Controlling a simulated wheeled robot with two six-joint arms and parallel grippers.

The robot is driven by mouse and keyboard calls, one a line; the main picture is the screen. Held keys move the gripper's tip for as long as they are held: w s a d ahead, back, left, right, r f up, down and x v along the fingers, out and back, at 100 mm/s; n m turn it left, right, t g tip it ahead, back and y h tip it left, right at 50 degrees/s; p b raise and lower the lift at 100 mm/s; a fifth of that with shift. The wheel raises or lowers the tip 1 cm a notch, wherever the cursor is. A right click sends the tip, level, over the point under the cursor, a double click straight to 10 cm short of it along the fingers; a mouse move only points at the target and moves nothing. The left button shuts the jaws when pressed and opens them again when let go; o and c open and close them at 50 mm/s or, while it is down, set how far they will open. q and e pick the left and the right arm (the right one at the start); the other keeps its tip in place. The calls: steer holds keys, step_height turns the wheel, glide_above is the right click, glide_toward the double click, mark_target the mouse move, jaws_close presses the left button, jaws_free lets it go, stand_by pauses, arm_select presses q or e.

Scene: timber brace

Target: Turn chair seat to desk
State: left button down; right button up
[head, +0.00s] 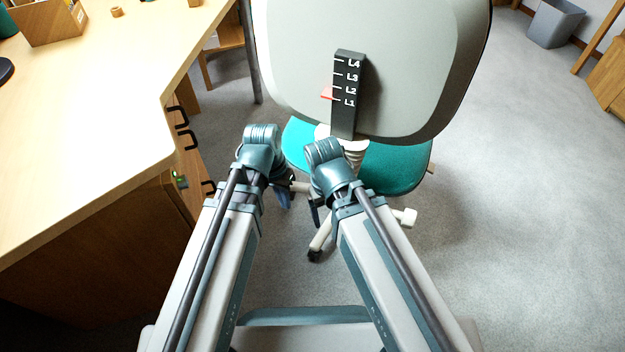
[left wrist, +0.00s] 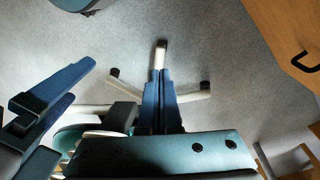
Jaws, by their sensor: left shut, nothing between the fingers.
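The chair shows its grey backrest (head: 410,60) toward me in the head view. Its teal seat (head: 397,168) lies beyond and below the backrest, partly hidden by it and by my arms. A white chair leg (head: 320,240) with a dark caster shows below, and the base legs (left wrist: 190,97) show in the left wrist view. My left gripper (head: 285,195) hangs low left of the seat; in the left wrist view its blue fingers (left wrist: 162,108) are together and empty. My right gripper (head: 316,212) hangs close beside it, mostly hidden by its wrist.
The wooden desk (head: 110,110) fills the left, with dark-handled drawers (head: 185,165) facing the chair. A black scale (head: 348,95) marked L1 to L4, with a red pointer, is on the backrest. A grey bin (head: 555,24) stands far right. Carpet (head: 530,200) at right is clear.

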arm_select(q)
steer(key=w+a+m+t+h+b, duration=0.1)
steer(key=w+a+h, duration=0.15)
steer(key=w, duration=0.35)
steer(key=w+a+t+h+b, duration=0.1)
steer(key=w+a+h+b, duration=0.15)
steer(key=w, duration=0.35)
steer(key=d+f+b, duration=0.7)
steer(key=d, duration=0.3)
steer(key=shift+f+h, duration=0.25)
steer(key=shift+h, duration=0.05)
arm_select(e)
step_height(320, 180, down, 12)
arm_select(q)
steer(key=shift+s+d, duration=0.1)
arm_select(e)
steer(key=shift+r, duration=0.1)
